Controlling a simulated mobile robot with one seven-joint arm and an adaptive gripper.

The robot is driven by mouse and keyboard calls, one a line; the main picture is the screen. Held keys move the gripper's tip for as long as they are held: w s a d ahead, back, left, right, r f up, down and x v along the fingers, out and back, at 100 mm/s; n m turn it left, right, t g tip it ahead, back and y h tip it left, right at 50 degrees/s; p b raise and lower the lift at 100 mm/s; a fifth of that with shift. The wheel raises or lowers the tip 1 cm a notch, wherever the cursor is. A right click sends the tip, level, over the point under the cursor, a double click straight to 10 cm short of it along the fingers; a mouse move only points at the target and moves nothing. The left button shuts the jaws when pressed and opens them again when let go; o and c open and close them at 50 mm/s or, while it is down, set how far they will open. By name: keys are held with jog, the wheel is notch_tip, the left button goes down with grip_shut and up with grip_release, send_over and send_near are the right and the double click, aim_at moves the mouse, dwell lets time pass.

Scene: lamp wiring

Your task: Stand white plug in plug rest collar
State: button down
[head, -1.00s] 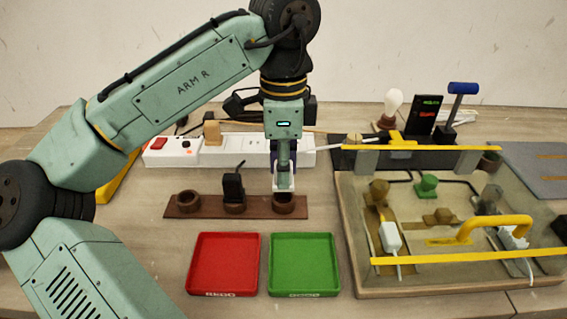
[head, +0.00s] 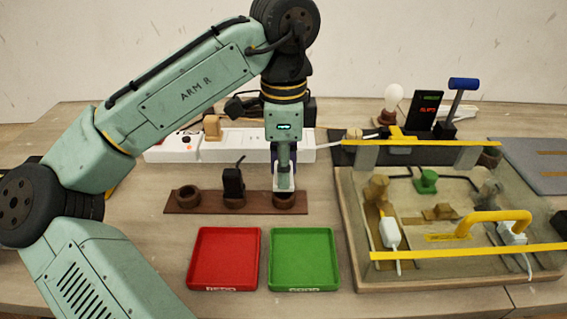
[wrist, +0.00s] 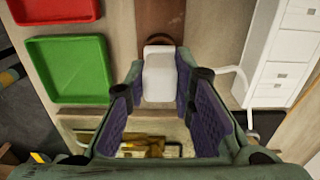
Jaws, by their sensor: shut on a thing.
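My gripper (head: 284,178) is shut on the white plug (wrist: 158,75), which sits between the purple-padded fingers in the wrist view. In the head view the plug's pale lower end is over the right-hand collar (head: 284,202) of the brown plug rest (head: 209,208). The plug looks upright. The collar's rim (wrist: 158,39) shows just past the plug in the wrist view. I cannot tell whether the plug's end is inside the collar or just above it.
A black plug (head: 233,182) stands in the middle collar; the left collar (head: 187,196) is empty. A red tray (head: 190,260) and a green tray (head: 335,262) lie in front. A white power strip (head: 228,148) runs behind. A walled fixture (head: 345,240) stands at the right.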

dwell(0.4)
jog(key=shift+f, duration=0.45)
jog(key=shift+f+p, duration=0.45)
jog(key=shift+p, duration=0.1)
dwell(0.8)
jog(key=c, duration=1.3)
grip_release()
